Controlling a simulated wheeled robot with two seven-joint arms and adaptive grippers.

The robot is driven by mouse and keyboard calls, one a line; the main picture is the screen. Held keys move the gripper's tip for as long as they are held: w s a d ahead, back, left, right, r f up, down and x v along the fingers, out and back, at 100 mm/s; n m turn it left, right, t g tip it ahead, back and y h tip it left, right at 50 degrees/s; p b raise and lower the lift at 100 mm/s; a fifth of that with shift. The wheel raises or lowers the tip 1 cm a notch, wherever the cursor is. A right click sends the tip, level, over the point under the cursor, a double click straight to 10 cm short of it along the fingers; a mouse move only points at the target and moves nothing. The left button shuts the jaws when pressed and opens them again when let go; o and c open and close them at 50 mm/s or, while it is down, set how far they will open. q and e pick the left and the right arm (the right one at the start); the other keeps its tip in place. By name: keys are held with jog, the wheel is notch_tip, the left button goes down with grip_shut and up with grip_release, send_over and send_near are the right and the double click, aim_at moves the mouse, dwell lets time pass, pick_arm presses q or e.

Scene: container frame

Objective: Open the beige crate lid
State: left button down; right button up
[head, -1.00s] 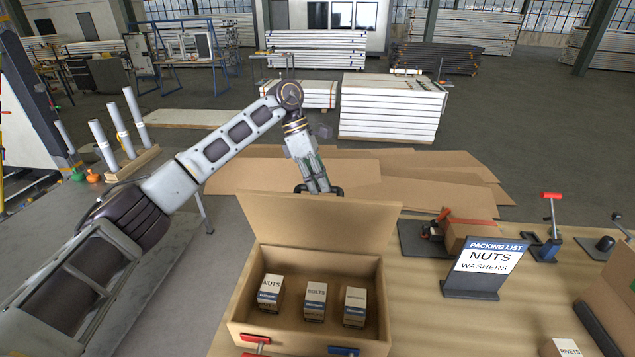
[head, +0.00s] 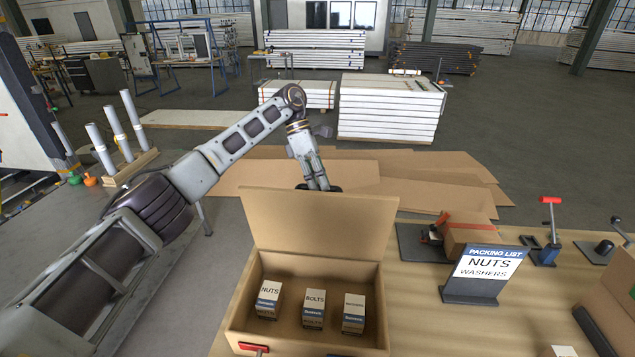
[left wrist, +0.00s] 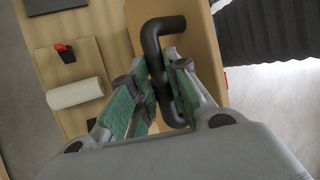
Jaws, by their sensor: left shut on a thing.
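The beige crate (head: 240,319) stands on the table with its lid (head: 318,226) swung up at the far side, roughly upright, so the inside shows. Small boxes labelled nuts (head: 268,299), bolts (head: 314,308) and washers (head: 353,313) stand inside. My left gripper (head: 319,187) is behind the lid's top edge, its fingertips mostly hidden in the head view. In the left wrist view the left gripper (left wrist: 158,92) is shut on a black bar handle (left wrist: 151,42) on the lid. My right gripper is not in view.
A packing list stand (head: 482,273) is right of the crate, with a strapped box (head: 468,238) behind it. A red clamp handle (head: 254,347) is at the crate's front. Flat cardboard sheets (head: 390,177) lie behind the lid.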

pick_arm(q)
jog(key=shift+w+f+g, duration=0.3)
jog(key=shift+w+f, duration=0.25)
jog(key=shift+f, duration=0.15)
jog(key=shift+w+f, duration=0.1)
jog(key=shift+w, duration=0.05)
jog(key=c, duration=1.7)
grip_release()
jog(key=o, duration=0.3)
jog(key=shift+w, duration=0.3)
jog(key=shift+o, duration=0.2)
notch_tip(320, 180, up, 10)
jog(key=shift+s, duration=0.1)
